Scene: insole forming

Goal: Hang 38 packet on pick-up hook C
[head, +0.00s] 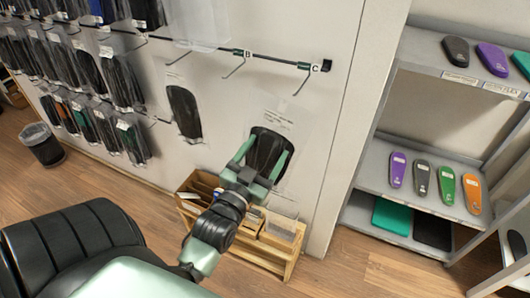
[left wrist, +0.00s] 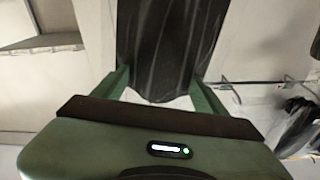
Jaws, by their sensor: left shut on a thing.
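A clear packet with a black insole (head: 267,150) is held upright in front of the white wall; its printed label is too small to read. My left gripper (head: 266,160) is shut on its lower part, with one green finger on each side. In the left wrist view the black insole (left wrist: 160,45) fills the space between the fingers. Hook C (head: 302,82) sticks out at the right end of the dark rail, above and slightly right of the packet, and looks empty. The packet's top is below the hook and apart from it. My right gripper is not in view.
Hook B (head: 236,68) looks empty, left of hook C. Another black-insole packet (head: 185,112) hangs further left, beyond which are rows of packets (head: 90,70). A wooden box (head: 285,240) stands below. A grey shelf (head: 375,186) with coloured insoles stands right.

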